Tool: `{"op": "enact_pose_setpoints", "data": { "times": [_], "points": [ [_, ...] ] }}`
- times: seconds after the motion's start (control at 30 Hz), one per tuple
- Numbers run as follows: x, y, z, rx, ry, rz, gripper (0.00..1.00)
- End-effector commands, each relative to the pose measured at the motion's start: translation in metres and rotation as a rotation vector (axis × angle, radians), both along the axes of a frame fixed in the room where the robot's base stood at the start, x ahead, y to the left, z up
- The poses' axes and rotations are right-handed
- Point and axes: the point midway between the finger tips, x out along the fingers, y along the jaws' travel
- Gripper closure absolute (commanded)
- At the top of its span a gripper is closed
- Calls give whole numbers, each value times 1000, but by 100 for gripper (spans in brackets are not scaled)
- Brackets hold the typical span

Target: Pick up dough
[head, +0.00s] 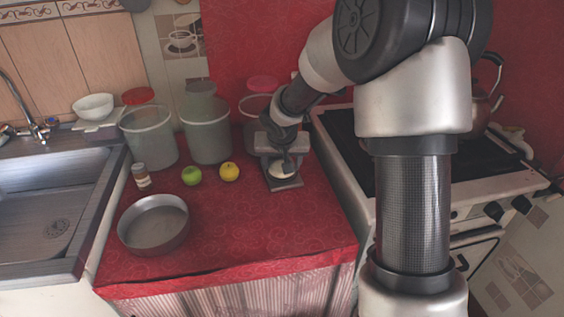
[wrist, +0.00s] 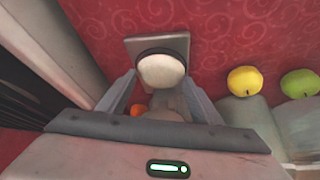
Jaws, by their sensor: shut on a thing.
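The dough (head: 282,171) is a pale, rounded lump over a small grey square-topped stand on the red counter, near the stove. In the wrist view the dough (wrist: 162,70) shows as a cream disc with a dark edge, between the fingers. My gripper (head: 279,163) points down over the stand and is shut on the dough. The gripper also shows in the wrist view (wrist: 160,84). The grey stand (wrist: 140,46) lies just beyond the dough. Whether the dough touches the stand is hard to tell. My gripper hides part of the dough in the head view.
A yellow apple (head: 229,171), a green apple (head: 191,176) and a small jar (head: 141,176) stand left of the stand. A round metal pan (head: 154,225) is nearer the front. Tall canisters (head: 207,136) line the back. The stove (head: 350,150) is right. The front right counter is clear.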

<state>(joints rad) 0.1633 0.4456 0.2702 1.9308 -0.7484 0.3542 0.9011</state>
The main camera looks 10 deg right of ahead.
Motion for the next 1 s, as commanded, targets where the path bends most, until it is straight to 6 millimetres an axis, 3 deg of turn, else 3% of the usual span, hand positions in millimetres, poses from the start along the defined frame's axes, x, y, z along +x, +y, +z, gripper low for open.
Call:
{"op": "enact_pose_setpoints", "data": {
  "times": [0.4,0.6,0.8,1.0],
  "points": [
    [-105,22,-3,1,-3,3,71],
    [-143,29,-1,1,-3,2,71],
    [-162,32,-1,2,0,-1,71],
    [-164,33,-1,1,-1,0,71]
  ]
}}
